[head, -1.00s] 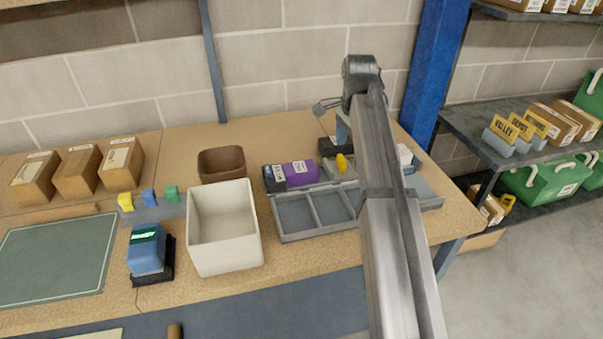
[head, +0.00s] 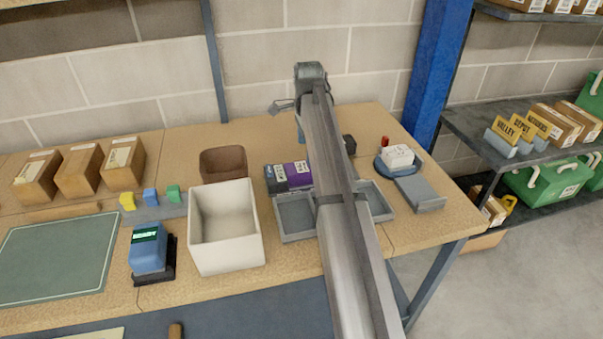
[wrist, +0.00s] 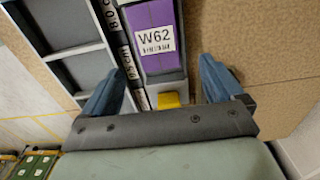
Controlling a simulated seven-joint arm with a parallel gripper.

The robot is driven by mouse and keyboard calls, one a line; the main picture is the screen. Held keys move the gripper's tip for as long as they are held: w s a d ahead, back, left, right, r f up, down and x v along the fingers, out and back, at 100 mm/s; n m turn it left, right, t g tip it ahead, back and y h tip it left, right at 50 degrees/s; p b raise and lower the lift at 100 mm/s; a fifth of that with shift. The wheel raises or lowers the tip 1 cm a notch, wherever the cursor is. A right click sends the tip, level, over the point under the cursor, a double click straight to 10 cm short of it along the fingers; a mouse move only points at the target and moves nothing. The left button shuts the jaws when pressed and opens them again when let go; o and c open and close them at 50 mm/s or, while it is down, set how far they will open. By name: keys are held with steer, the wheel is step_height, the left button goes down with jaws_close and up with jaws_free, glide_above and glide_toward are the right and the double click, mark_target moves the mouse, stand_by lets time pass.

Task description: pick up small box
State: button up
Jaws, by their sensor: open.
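Which item is the small box is not certain. A purple box (head: 297,174) labelled W62 stands behind the grey divided tray in the head view. In the wrist view the purple box (wrist: 156,37) lies ahead, in line with the gap between my fingers. Dark boxes (head: 275,179) with white lettering stand against its left side. My gripper (wrist: 162,68) is open with nothing held between its blue fingers. In the head view my arm hides much of it and part of the tray. A small white box (head: 397,157) sits on a round blue base at the right.
The grey divided tray (head: 296,216) lies in front of the boxes. A white bin (head: 253,235) and a brown bin (head: 222,160) stand to the left. A yellow item (wrist: 168,99) shows close to my gripper. Bare bench (wrist: 275,50) lies right of the purple box.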

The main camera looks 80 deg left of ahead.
mark_target(306, 166)
steer(key=shift+s+d+f, duration=0.1)
steer(key=shift+d+f, duration=0.05)
steer(key=shift+f, duration=2.95)
steer(key=shift+c, duration=0.2)
steer(key=c, duration=1.2)
steer(key=shift+r, duration=0.15)
steer(key=shift+c, duration=0.2)
